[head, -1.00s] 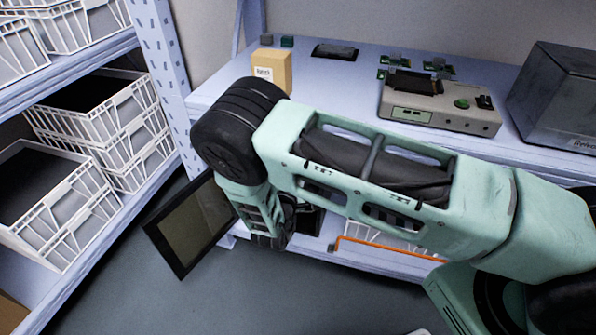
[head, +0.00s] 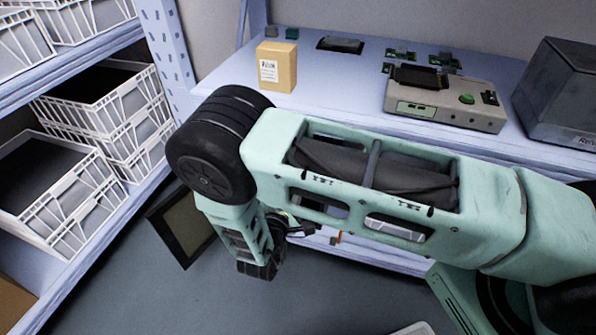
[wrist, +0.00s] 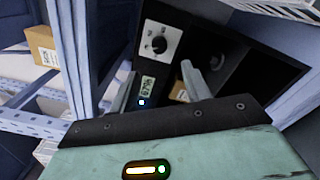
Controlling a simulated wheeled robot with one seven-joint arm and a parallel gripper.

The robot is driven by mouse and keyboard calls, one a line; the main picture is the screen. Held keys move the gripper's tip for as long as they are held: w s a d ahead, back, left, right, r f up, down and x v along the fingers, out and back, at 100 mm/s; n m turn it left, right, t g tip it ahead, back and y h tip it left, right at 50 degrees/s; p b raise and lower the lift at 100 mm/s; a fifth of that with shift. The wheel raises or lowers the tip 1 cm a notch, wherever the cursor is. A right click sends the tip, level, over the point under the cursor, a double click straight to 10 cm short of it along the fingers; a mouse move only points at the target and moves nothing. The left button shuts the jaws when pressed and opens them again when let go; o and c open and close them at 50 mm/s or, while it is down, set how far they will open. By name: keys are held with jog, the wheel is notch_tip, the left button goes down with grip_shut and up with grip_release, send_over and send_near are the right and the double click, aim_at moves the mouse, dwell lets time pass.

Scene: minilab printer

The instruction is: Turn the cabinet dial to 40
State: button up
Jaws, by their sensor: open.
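Below the dial is a small lit display (wrist: 147,88) with unclear digits. My gripper (wrist: 158,88) is open and empty, with one finger on each side of the display, below the dial in the picture. No contact with the dial shows. In the head view my arm hides the dial and most of the cabinet; a dark-framed glass door (head: 186,228) stands out at the lower left.
The workbench (head: 345,75) above holds a cardboard box (head: 277,65), a grey device (head: 445,100) and a dark-covered machine (head: 560,92). A shelf with grey crates (head: 105,105) stands at the left. Open floor (head: 300,300) lies below my arm.

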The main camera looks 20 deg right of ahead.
jog(key=v, duration=0.8)
jog(key=shift+s, duration=0.2)
jog(key=shift+a, duration=0.15)
